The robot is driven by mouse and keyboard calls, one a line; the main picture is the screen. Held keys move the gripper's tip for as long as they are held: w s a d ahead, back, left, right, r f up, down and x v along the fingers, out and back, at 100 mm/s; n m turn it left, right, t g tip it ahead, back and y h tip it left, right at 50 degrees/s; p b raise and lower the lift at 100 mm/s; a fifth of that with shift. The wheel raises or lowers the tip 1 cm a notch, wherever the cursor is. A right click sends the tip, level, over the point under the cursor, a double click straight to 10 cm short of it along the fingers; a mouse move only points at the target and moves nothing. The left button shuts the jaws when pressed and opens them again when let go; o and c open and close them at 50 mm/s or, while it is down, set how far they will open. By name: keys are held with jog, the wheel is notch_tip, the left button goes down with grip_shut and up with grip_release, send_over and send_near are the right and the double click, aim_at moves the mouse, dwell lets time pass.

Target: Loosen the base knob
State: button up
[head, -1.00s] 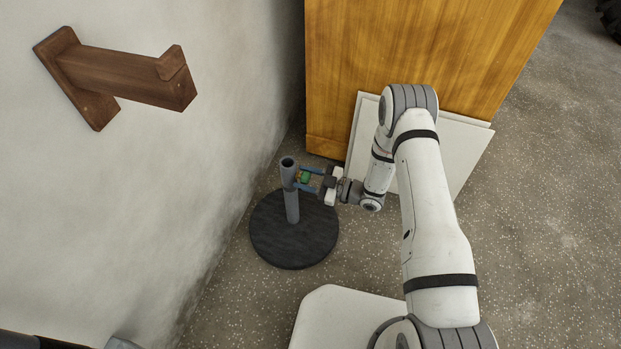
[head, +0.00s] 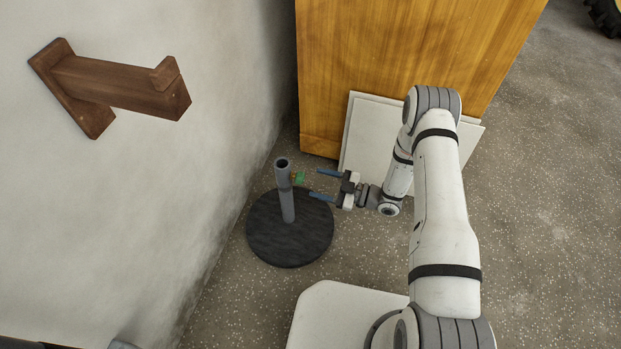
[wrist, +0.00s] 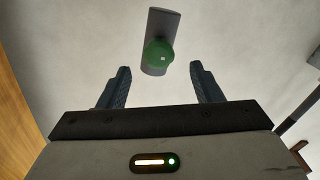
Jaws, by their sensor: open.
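The base knob (head: 299,178) is small and green, on the right side of a grey tube that stands upright from a round dark base (head: 290,245) on the floor. In the wrist view the green knob (wrist: 160,56) shows in front of the grey tube (wrist: 163,22), centred beyond the fingertips. My gripper (head: 316,183) is open and empty, to the right of the knob and apart from it. In the wrist view its two blue fingers (wrist: 160,80) stand wide apart with nothing between them.
A wooden bracket (head: 120,82) sticks out from the white wall at the upper left. A yellow wooden cabinet (head: 400,50) and pale flat panels (head: 365,130) leaning on it stand behind my arm. The speckled floor (head: 530,220) to the right is clear.

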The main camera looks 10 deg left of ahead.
jog(key=shift+d, duration=0.35)
jog(key=shift+f, duration=0.1)
